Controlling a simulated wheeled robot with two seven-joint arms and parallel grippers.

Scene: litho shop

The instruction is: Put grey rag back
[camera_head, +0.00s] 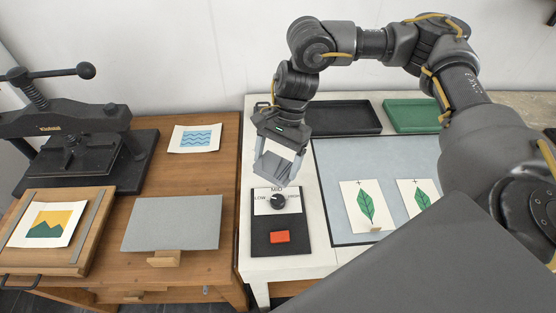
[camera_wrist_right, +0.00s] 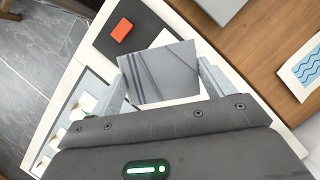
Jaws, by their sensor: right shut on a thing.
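My right gripper (camera_head: 279,167) hangs over the white table, just behind the dial panel, pointing down. In the right wrist view, the grey rag (camera_wrist_right: 162,75) with darker stripes sits between the two fingers, and the gripper is shut on it. The rag looks flat and clear of the panel, but its exact height is hard to tell. My left gripper is not in view.
The panel has a dial (camera_head: 277,201) and a red block (camera_head: 279,237). A black tray (camera_head: 343,117) and green tray (camera_head: 411,115) stand behind a blue-grey mat (camera_head: 335,165) with leaf prints. A grey slab (camera_head: 172,223) and press (camera_head: 72,150) occupy the wooden table.

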